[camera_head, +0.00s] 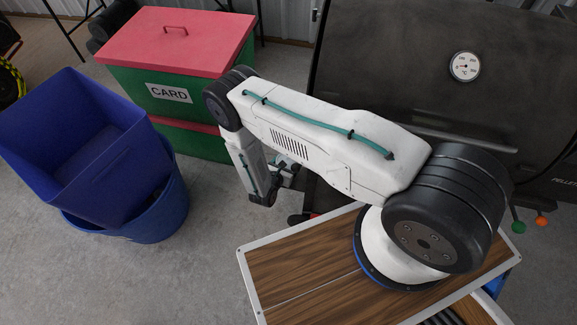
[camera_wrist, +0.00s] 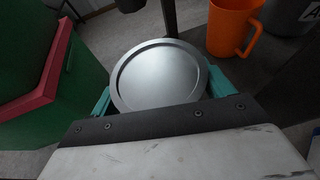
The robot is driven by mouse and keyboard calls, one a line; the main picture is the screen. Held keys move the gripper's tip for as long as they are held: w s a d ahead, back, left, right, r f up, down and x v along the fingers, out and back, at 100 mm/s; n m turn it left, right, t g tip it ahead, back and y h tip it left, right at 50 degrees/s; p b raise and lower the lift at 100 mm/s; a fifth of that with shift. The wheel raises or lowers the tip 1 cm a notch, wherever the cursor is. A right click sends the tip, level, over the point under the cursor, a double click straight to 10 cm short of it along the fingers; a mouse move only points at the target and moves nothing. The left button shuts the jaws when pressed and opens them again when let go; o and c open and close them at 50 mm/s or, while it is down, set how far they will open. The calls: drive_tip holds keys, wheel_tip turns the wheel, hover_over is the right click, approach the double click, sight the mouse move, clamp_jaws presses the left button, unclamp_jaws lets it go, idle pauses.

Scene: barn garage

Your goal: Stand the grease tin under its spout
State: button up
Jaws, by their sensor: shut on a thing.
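The grease tin (camera_wrist: 160,75) is a round silver metal tin with a raised rim, seen from above in the wrist view. My gripper (camera_wrist: 159,92) is shut on it, with one teal finger on each side. In the head view my forearm and wrist hide most of the gripper, low in front of the dark pellet grill (camera_head: 400,75). I cannot make out the spout in either view. A dark upright post (camera_wrist: 169,18) stands just beyond the tin in the wrist view.
An orange mug (camera_wrist: 230,27) stands beyond the tin on the right. A green CARD bin with a red lid (camera_head: 180,42) stands left of the grill; it also shows in the wrist view (camera_wrist: 80,75). Blue bins (camera_head: 70,150) stand farther left. Concrete floor (camera_head: 215,215) is clear between.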

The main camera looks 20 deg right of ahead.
drive_tip(key=shift+w+d, duration=0.3)
drive_tip(key=shift+d, duration=0.05)
drive_tip(key=shift+w+d+f, duration=0.1)
drive_tip(key=shift+f, duration=1.65)
drive_tip(key=shift+f, duration=0.15)
drive_tip(key=o, duration=1.2)
drive_tip(key=shift+a+r, duration=0.2)
drive_tip(key=shift+r, duration=0.05)
drive_tip(key=v, duration=1.1)
drive_tip(key=shift+s+a, duration=0.2)
drive_tip(key=shift+s, duration=0.15)
